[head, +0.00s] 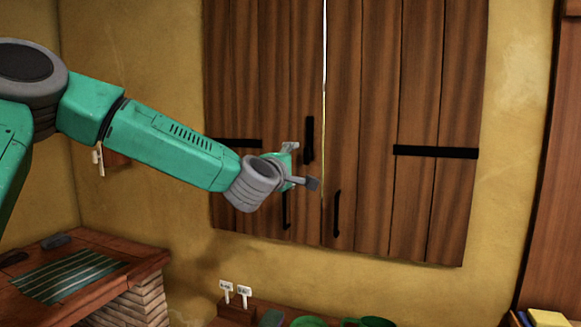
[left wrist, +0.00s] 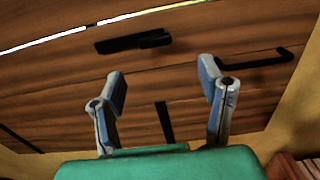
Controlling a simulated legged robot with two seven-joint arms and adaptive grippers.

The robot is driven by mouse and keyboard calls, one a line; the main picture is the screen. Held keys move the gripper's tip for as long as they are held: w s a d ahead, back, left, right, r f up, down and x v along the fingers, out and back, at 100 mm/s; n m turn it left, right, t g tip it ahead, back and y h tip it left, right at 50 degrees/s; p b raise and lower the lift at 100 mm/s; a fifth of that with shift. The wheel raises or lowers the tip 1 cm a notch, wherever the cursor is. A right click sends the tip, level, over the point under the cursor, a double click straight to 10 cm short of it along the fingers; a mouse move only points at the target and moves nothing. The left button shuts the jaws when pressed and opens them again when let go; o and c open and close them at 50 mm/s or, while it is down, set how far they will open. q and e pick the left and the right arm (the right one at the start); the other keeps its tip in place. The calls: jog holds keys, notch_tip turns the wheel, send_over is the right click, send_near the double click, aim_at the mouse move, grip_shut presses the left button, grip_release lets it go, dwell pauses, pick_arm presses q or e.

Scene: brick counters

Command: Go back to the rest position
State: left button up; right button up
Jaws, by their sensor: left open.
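My left gripper (head: 302,166) is raised in front of wooden shutters (head: 365,90) on the yellow wall. It also shows in the left wrist view (left wrist: 165,85), where its two fingers are spread apart with nothing between them. The shutters look closed, with a thin bright gap between the two panels. A black latch (head: 309,139) and black handles (head: 337,213) are on them. In the left wrist view the latch (left wrist: 133,42) lies beyond the fingertips. I cannot tell how far the fingers are from the wood. My right gripper is in neither view.
A brick counter (head: 150,265) with a striped green cloth (head: 68,275) stands at lower left. Below the shutters are small white label signs (head: 226,287) and green dishes (head: 309,321). A wooden post or cabinet (head: 553,170) is at the right edge, with a yellow item (head: 548,318) below.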

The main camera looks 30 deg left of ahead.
pick_arm(q)
jog(key=shift+v, duration=1)
jog(key=shift+f, duration=0.1)
